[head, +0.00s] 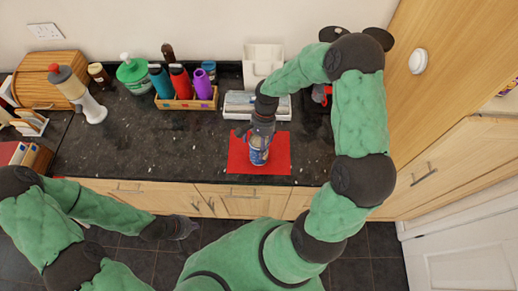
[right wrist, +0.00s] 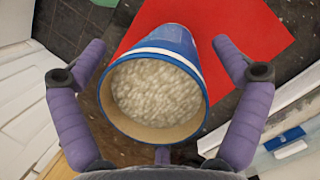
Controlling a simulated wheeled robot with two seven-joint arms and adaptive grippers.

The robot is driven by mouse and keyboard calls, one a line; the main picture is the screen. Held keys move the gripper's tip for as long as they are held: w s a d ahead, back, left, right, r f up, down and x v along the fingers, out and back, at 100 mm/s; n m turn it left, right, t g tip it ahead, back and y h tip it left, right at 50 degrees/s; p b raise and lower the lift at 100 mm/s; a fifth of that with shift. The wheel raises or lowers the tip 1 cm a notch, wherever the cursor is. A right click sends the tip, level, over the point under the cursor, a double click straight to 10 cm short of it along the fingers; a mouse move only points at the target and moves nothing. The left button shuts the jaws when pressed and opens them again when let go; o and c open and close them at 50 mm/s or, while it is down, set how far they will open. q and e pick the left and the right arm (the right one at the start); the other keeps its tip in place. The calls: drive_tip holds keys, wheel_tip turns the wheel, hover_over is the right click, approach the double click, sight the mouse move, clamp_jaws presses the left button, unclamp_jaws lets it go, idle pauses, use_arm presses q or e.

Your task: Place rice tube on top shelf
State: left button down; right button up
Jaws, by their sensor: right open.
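The rice tube (head: 258,157) is a blue can standing on a red mat (head: 280,168) near the counter's front edge. In the right wrist view the tube (right wrist: 190,45) has an open top, with pale rice grains inside and a white band under its blue rim. My right gripper (head: 260,142) is over the tube from above. Its purple fingers (right wrist: 160,50) are spread on either side of the tube, with gaps between. My left gripper (head: 184,228) hangs low in front of the cabinets, away from the counter; its jaw opening is too small to tell. I cannot make out a top shelf.
A wooden caddy (head: 184,104) with bottles, a green-topped jar (head: 133,76), a bread box (head: 50,77) and a pepper mill (head: 76,92) line the back left. A white tray (head: 240,105) is behind the mat. A tall wooden cabinet (head: 440,65) stands right. The left-middle counter is clear.

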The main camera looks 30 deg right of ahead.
drive_tip(key=c, duration=1.6)
